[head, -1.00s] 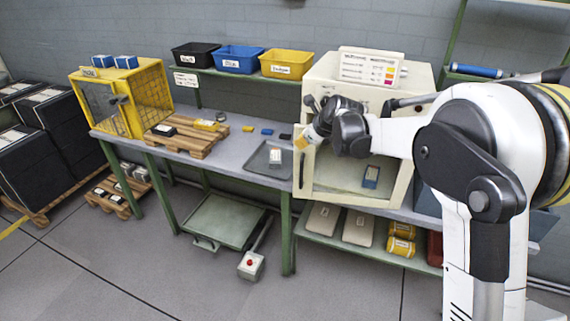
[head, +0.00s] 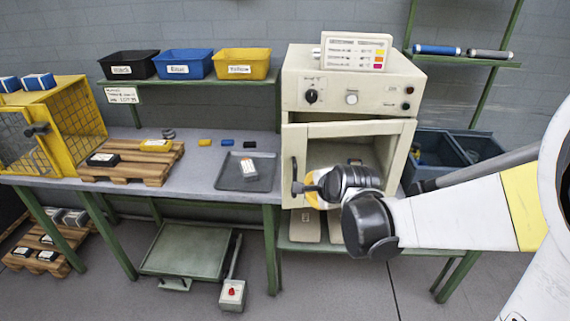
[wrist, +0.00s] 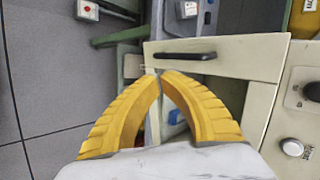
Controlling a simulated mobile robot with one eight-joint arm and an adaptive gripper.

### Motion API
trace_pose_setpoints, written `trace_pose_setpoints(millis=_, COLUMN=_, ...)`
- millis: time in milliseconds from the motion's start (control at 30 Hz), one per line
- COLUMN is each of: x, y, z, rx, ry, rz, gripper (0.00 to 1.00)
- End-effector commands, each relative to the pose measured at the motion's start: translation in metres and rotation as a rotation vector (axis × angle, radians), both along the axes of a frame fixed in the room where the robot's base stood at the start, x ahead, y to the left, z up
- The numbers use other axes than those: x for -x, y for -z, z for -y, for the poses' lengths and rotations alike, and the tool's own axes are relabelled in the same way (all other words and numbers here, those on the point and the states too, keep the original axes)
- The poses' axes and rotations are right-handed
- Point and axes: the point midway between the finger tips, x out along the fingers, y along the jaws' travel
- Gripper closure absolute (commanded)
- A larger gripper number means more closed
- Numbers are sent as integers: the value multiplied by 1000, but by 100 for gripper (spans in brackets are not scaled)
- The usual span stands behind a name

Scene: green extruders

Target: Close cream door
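The cream door (head: 297,139) stands open at the left of the cream cabinet's chamber in the head view. It shows narrow and steeply angled there, with a dark upright handle (head: 294,167). The wrist view shows the door (wrist: 240,58) and its handle (wrist: 186,57) just beyond my fingertips. My gripper (wrist: 161,74) has its yellow fingers brought together at the tips, with nothing seen between them. In the head view my gripper (head: 311,190) is at the lower part of the opening, beside the door. I cannot tell whether it touches the door. My wrist hides much of the chamber.
The cabinet (head: 330,98) has a knob and buttons above the opening. A blue item (wrist: 175,117) shows inside the chamber. A grey tray (head: 232,181) lies on the bench left of the door. Blue bins (head: 437,163) stand at the right. The floor in front is open.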

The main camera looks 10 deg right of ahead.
Motion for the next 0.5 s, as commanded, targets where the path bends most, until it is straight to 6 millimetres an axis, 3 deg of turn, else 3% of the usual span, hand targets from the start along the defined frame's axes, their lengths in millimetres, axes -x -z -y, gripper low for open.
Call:
trace_pose_setpoints(millis=33, x=-9, y=13, z=-1, rx=-1, ry=-1, rz=0, gripper=100)
trace_pose_setpoints(millis=200, x=-34, y=36, z=-3, rx=0, ry=-1, rz=0, gripper=100)
trace_pose_setpoints(millis=500, x=-68, y=31, z=-5, rx=-1, ry=-1, rz=0, gripper=100)
